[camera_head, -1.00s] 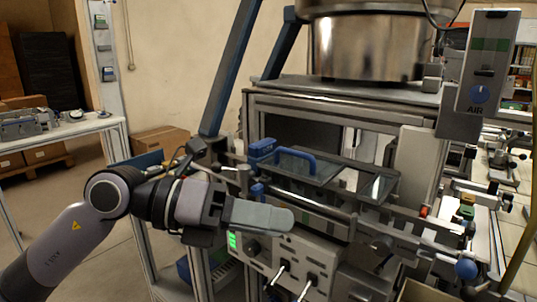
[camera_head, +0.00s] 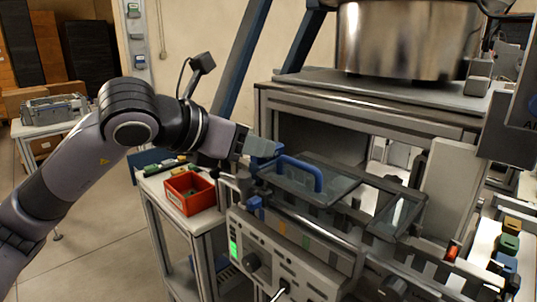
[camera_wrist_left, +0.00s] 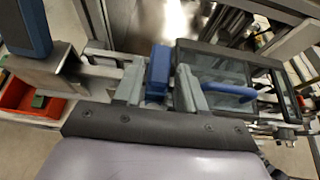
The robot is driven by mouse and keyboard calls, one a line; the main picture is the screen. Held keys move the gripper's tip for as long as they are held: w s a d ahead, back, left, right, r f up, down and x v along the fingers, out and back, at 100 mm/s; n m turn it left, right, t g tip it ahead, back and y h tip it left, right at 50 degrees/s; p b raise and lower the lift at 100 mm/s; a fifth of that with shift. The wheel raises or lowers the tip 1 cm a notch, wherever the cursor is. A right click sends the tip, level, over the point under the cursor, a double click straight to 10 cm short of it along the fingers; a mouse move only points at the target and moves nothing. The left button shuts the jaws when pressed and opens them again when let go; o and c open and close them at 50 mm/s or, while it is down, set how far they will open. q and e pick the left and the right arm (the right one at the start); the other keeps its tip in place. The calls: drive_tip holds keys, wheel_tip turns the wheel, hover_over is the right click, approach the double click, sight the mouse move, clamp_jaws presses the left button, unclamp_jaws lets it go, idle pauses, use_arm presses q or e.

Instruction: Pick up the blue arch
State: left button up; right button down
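A small blue piece (camera_head: 264,149) sits at the left end of the machine's glass cover; its exact shape is hard to tell. A blue arch-shaped handle (camera_head: 302,171) stands on the cover just to its right. My left gripper (camera_head: 250,146) is at the small blue piece and partly hides it. In the left wrist view this piece (camera_wrist_left: 158,69) lies between the two fingers, which look open with narrow gaps beside it. The arched handle (camera_wrist_left: 230,91) there is to the right, outside the fingers. My right gripper is out of view.
A red bin (camera_head: 190,194) stands on a white side table at the left, with several small coloured blocks behind it. A large metal bowl (camera_head: 405,38) is above the machine. Dark frame bars surround the cover. More coloured blocks (camera_head: 508,244) sit at the right.

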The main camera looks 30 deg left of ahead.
use_arm(q)
drive_tip(key=shift+x, duration=1.35)
clamp_jaws()
drive_tip(key=shift+r, duration=0.1)
